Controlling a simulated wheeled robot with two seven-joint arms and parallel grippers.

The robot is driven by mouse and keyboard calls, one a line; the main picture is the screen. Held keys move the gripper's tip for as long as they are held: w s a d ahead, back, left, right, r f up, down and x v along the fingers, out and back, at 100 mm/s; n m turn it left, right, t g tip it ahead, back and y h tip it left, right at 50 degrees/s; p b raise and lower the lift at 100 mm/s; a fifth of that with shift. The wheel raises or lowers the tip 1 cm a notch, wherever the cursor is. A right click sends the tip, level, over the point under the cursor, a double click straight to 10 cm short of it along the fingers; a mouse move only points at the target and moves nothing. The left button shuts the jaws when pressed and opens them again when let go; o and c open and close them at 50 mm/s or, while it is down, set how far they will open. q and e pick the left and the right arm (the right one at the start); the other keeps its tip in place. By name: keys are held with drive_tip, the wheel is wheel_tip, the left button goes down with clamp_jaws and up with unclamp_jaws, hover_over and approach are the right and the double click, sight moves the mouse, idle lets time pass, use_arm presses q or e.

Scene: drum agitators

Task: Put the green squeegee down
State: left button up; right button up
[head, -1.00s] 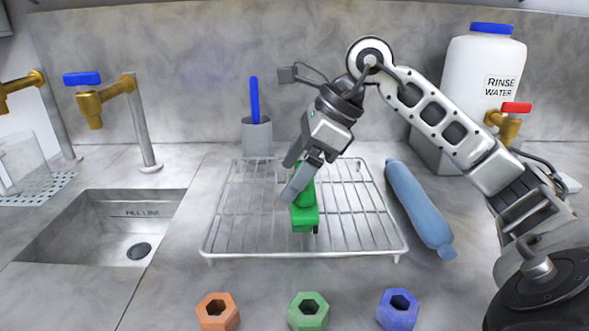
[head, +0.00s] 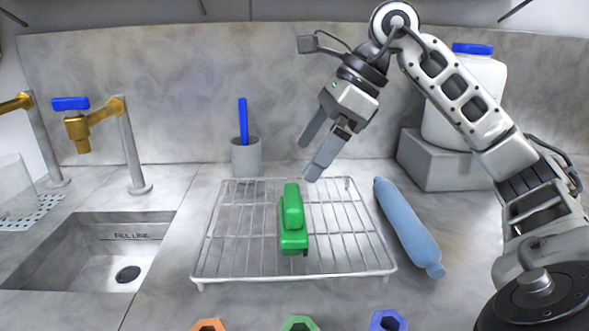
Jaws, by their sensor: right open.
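The green squeegee (head: 293,222) lies on the wire rack (head: 235,276) near its middle, with its handle pointing toward the back. My right gripper (head: 310,161) is open and empty. It hangs above the rack, up and to the right of the squeegee, clear of it. My left gripper is not in view.
A blue bottle-shaped roll (head: 410,228) lies right of the rack. A grey cup (head: 246,157) with a blue-handled tool (head: 243,120) stands behind it. A sink (head: 85,250) with brass taps is at left. Orange, green and blue hex pieces (head: 299,324) sit at the front edge. A white container (head: 470,115) stands back right.

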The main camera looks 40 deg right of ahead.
drive_tip(key=shift+v, duration=1.6)
